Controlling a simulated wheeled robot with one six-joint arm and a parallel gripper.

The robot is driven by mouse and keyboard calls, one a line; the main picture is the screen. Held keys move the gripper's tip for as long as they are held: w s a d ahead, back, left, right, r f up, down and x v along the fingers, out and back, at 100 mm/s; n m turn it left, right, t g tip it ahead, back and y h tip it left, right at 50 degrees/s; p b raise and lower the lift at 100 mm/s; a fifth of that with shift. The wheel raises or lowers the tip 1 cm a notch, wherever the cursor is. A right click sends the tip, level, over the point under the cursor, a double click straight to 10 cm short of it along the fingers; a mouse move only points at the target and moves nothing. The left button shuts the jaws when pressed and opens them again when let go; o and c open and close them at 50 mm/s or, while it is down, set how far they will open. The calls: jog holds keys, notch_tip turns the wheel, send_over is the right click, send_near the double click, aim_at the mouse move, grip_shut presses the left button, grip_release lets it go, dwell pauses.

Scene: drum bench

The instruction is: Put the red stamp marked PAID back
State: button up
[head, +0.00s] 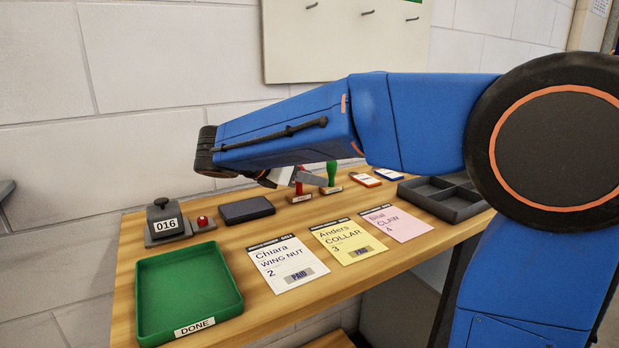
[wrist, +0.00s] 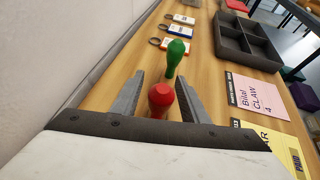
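The red stamp (head: 299,188) stands upright near the back of the wooden bench, on a small base with a label too small to read. In the wrist view its round red knob (wrist: 161,96) is between the two fingers of my gripper (wrist: 159,76). The fingers are apart, with a gap visible on each side of the knob. In the head view my gripper (head: 285,176) is at the stamp's upper part, partly hidden by my arm. The green stamp (head: 332,176) stands just right of the red one and also shows in the wrist view (wrist: 175,55).
Cards lie in front: white (head: 285,258) and yellow (head: 345,236) bear PAID marks; pink (head: 395,221) shows none. A dark pad (head: 247,209), a 016 counter (head: 166,213) and a green DONE tray (head: 188,280) are left. Tags (head: 364,180) and a grey divided tray (head: 450,205) are right.

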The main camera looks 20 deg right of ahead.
jog(key=shift+a+r, duration=0.1)
jog(key=shift+r, duration=0.1)
jog(key=v, duration=1.1)
jog(key=shift+s+a, duration=0.25)
jog(key=shift+a, duration=0.1)
jog(key=shift+r, duration=0.1)
